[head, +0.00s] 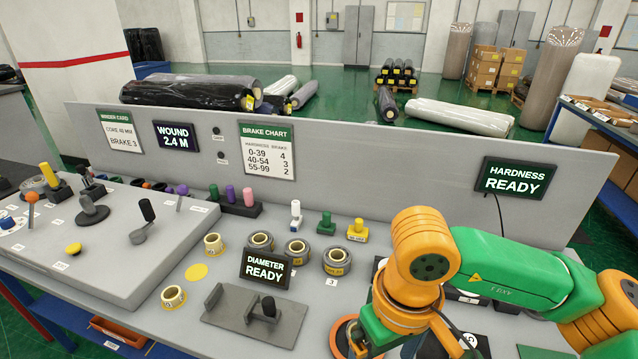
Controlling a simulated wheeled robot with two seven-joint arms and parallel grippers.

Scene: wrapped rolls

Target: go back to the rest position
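My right arm (500,268) comes in from the right edge, bends at an orange joint over the right part of the bench and runs down to the bottom edge. Its fingers do not show; they are hidden or below the picture. My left arm and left gripper are not in view. A round orange-rimmed thing (340,337) shows partly beside my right arm at the bottom edge; I cannot tell whether the arm touches it.
The grey bench (225,290) holds several tape rolls (337,261), a "DIAMETER READY" display (266,268), a grey fixture (232,325) and coloured pegs (326,223). A control panel (110,240) with levers stands at left. A low grey wall (350,155) with charts and a "HARDNESS READY" display (514,178) closes the back.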

